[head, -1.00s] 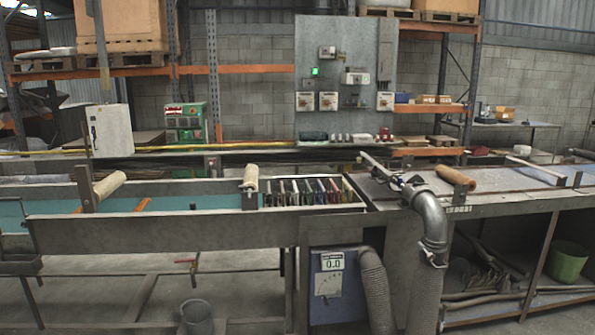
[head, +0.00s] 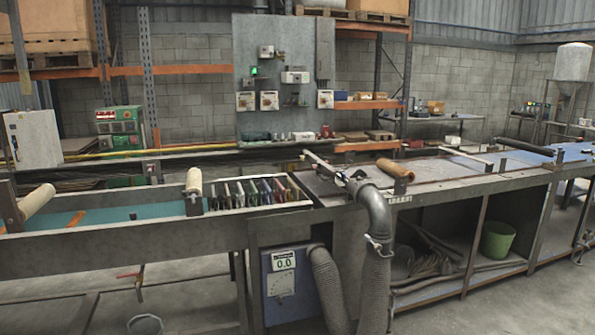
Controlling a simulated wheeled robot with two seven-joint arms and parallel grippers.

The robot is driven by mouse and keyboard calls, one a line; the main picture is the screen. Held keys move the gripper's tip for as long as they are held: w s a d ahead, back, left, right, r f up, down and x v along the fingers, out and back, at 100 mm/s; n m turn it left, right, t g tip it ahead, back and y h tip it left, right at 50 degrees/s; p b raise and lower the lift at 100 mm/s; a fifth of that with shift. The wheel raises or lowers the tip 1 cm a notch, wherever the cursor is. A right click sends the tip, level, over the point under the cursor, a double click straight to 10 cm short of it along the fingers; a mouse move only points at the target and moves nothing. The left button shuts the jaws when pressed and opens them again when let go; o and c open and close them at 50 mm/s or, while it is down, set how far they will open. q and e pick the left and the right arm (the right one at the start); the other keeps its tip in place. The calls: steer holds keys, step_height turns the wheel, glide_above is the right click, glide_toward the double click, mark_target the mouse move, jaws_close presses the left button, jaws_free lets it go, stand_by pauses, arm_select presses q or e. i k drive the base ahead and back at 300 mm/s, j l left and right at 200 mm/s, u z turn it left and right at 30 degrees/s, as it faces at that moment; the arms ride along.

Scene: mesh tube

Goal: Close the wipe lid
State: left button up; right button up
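I cannot make out a wipe container or its lid anywhere in the head view. Neither of my grippers shows in this view, so I cannot see whether they are open or shut.
A long bench (head: 455,188) runs across the view, with a grey hose pipe (head: 376,225) and a roller (head: 395,169) on it. A blue box with a display (head: 284,280) stands below. A green bucket (head: 497,240) is on the lower shelf. Bare floor (head: 500,305) shows at the front right.

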mark_target(330, 176)
steer(key=i+j+z, duration=0.25)
steer(key=i+j, duration=0.6)
steer(key=i, duration=0.5)
steer(key=i+j+z, duration=0.25)
steer(key=i+j, duration=0.9)
steer(key=i, duration=0.1)
